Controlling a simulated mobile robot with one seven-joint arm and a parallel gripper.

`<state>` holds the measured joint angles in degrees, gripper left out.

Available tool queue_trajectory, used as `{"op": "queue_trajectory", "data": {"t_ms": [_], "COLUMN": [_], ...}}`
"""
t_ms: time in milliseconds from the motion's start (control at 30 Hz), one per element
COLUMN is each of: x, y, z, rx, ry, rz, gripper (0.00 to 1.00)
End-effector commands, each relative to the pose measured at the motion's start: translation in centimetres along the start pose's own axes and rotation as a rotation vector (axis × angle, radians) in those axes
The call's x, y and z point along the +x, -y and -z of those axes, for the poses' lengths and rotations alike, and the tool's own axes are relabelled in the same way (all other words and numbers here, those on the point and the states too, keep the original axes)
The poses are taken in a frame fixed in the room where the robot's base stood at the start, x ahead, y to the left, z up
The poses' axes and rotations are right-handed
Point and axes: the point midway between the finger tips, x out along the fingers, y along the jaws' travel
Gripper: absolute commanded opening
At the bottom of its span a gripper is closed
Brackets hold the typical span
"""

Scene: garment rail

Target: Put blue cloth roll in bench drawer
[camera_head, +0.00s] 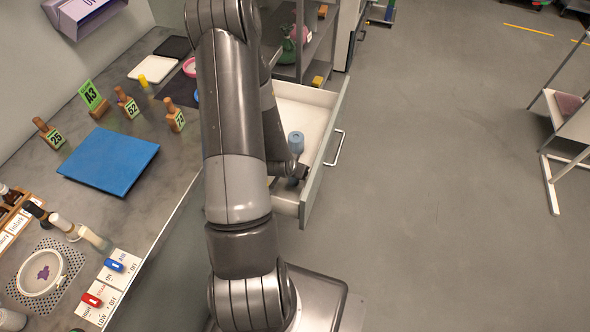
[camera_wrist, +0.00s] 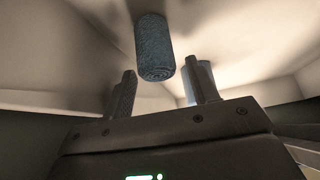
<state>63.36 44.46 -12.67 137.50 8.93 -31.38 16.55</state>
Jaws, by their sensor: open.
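The blue cloth roll (camera_head: 296,141) is inside the pulled-out bench drawer (camera_head: 336,105) in the head view. In the wrist view the roll (camera_wrist: 154,45) shows its spiral end, just beyond and between my fingertips, apart from both. My gripper (camera_head: 298,171) is low in the drawer, close to the roll; in the wrist view it (camera_wrist: 163,83) is open with nothing between its fingers. A paler blue cylinder (camera_wrist: 200,72) stands behind the right finger there, partly hidden. My arm hides part of the drawer.
The workbench (camera_head: 165,205) on the left carries a blue flat pad (camera_head: 108,161), tagged wooden stamps, bottles and switches. Shelves (camera_head: 312,45) stand beyond the drawer. A white rack (camera_head: 550,150) stands at far right. The floor right of the drawer is clear.

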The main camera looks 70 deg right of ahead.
Motion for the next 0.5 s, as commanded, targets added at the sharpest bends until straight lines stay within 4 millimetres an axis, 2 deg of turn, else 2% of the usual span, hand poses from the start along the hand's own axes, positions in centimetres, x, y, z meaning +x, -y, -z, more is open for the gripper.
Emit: {"op": "queue_trajectory", "data": {"t_ms": [300,500], "x": [-4.8,-6.9], "y": [0.1,0.1], "z": [0.3,0.3], "rx": [0.001,0.001], "ry": [-0.004,-0.003], "rz": [0.002,0.002], "gripper": [0.54,0.54]}}
